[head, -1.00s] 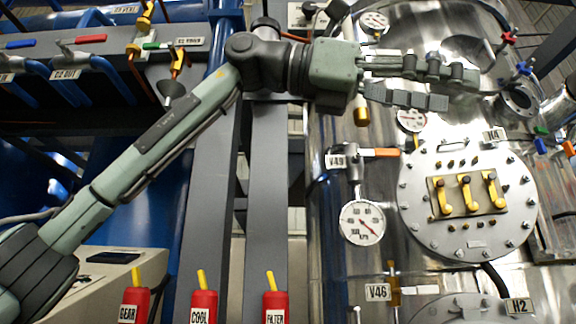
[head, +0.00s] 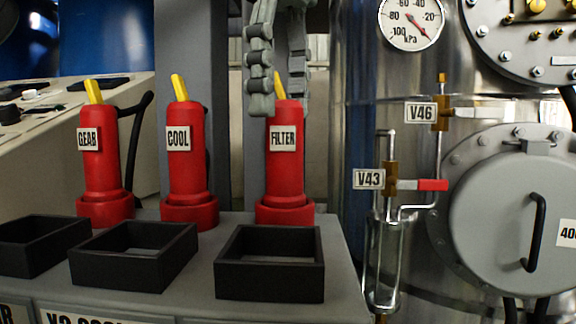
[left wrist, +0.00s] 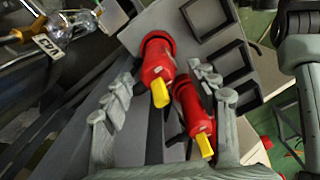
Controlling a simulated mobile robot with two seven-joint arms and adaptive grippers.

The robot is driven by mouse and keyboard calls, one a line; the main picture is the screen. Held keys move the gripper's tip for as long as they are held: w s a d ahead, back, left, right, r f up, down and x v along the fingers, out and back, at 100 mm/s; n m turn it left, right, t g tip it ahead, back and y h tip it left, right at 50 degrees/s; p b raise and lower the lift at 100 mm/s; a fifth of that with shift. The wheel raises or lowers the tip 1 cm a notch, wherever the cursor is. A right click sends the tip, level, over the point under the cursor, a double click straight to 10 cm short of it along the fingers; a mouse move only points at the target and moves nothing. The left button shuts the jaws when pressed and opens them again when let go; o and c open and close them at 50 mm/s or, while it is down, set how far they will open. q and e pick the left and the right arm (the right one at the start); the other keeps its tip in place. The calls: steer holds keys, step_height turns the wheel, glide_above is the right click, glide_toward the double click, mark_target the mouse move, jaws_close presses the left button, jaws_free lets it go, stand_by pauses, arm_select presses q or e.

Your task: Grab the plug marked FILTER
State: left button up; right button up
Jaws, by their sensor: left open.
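The red plug marked FILTER (head: 285,165), with a yellow tip, stands upright on the grey console. My left gripper (head: 280,104) comes down from above with its fingers open around the plug's upper end. One finger overlaps the plug's top left in the head view; the other is at its right. In the left wrist view the FILTER plug (left wrist: 158,62) lies between the two open fingertips (left wrist: 162,74), apart from the left one. A second red plug, apparently COOL (left wrist: 188,98), is close to the right finger there. My right gripper is not seen.
The COOL plug (head: 184,150) and GEAR plug (head: 102,155) stand left of FILTER. Empty black square sockets (head: 270,283) line the console's front. A steel vessel with the V43 valve (head: 392,180) and a gauge (head: 411,22) rises at the right.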

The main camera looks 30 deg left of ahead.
mark_target(284, 147)
arm_select(q)
steer(key=shift+w+f, duration=0.1)
steer(key=shift+f, duration=2.8)
jaws_close()
